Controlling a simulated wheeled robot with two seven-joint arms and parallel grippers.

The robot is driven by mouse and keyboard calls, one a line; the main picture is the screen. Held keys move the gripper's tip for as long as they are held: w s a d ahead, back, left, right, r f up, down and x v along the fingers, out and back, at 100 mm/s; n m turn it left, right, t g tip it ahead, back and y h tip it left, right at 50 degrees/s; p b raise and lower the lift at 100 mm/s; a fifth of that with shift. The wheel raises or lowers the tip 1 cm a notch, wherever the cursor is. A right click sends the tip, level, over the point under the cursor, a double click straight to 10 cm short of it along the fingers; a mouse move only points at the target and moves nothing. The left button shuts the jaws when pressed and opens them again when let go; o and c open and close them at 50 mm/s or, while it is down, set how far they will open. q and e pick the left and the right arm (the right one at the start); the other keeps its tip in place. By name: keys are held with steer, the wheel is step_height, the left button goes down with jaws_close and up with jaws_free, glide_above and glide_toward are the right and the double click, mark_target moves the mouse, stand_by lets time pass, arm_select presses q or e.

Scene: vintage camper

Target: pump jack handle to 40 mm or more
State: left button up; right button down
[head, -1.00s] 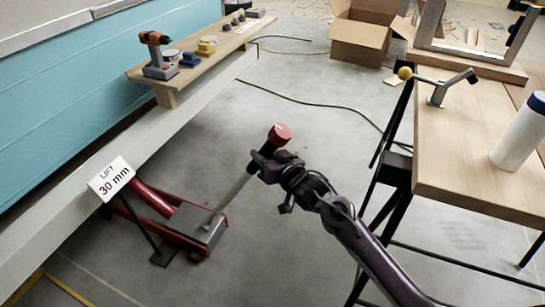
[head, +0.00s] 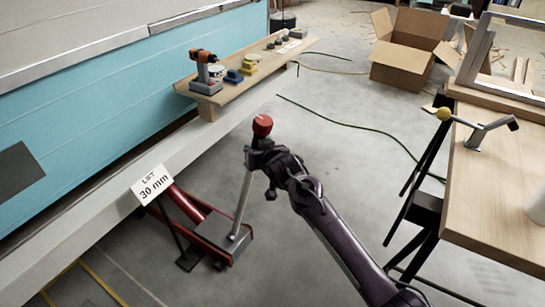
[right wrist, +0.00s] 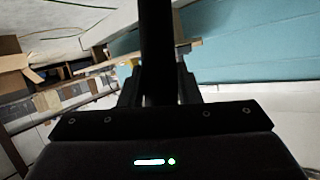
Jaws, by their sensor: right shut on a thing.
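A red floor jack (head: 187,207) stands under the camper's lower edge. Its grey handle (head: 243,199) rises nearly upright, leaning slightly right, to a red knob (head: 262,125). A white sign (head: 153,184) beside the jack reads "LIFT 30 mm". My right gripper (head: 256,158) is shut on the handle just below the red knob. In the right wrist view the dark handle (right wrist: 157,45) runs up between the fingers. My left gripper is not in view.
A wooden shelf (head: 222,98) on the camper side holds an orange drill (head: 203,68) and small items. A wooden workbench (head: 495,190) stands at the right, an open cardboard box (head: 408,48) behind. The floor between is clear, with a green hose (head: 350,122).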

steer(key=shift+g+h, duration=0.3)
steer(key=w+a, duration=0.1)
steer(key=w+a+r, duration=0.1)
steer(key=a, duration=0.1)
steer(key=w+a+r, duration=0.1)
steer(key=shift+a, duration=0.25)
steer(key=shift+a+r, duration=0.1)
steer(key=shift+r, duration=0.05)
steer(key=c, duration=1.4)
jaws_free()
steer(key=shift+a+n, duration=0.1)
steer(key=shift+n, duration=0.2)
steer(key=o, duration=0.3)
steer(key=shift+w+a+f, duration=0.25)
steer(key=shift+o, duration=0.2)
steer(key=shift+d, duration=0.1)
